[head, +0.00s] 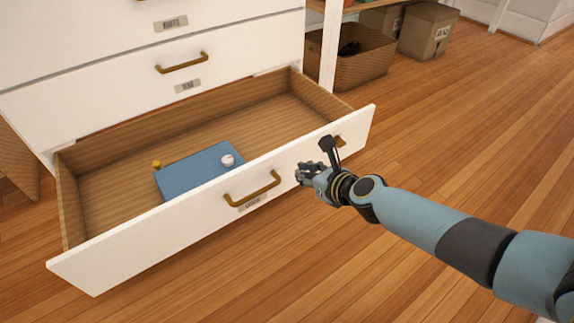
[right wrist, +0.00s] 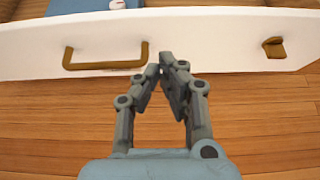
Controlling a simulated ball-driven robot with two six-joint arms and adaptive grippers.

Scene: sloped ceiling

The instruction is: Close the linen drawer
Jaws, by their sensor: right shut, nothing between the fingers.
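The linen drawer (head: 205,222) is the lowest drawer of a white chest and stands pulled well out. Its white front has two brass handles, one near the middle (head: 252,190) and one at the right, partly hidden behind my right wrist. A label below the middle handle is too small to read surely. My right gripper (head: 303,175) is shut and empty, close to the drawer front between the two handles. In the right wrist view its fingertips (right wrist: 165,65) overlap the drawer front (right wrist: 200,40); I cannot tell whether they touch. My left gripper is not in view.
Inside the drawer lie a blue flat item (head: 195,172), a small white round object (head: 227,160) and a small yellow object (head: 156,164). Closed drawers (head: 130,90) are above. A wicker basket (head: 350,62) and cardboard box (head: 428,30) stand behind. The wooden floor at right is clear.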

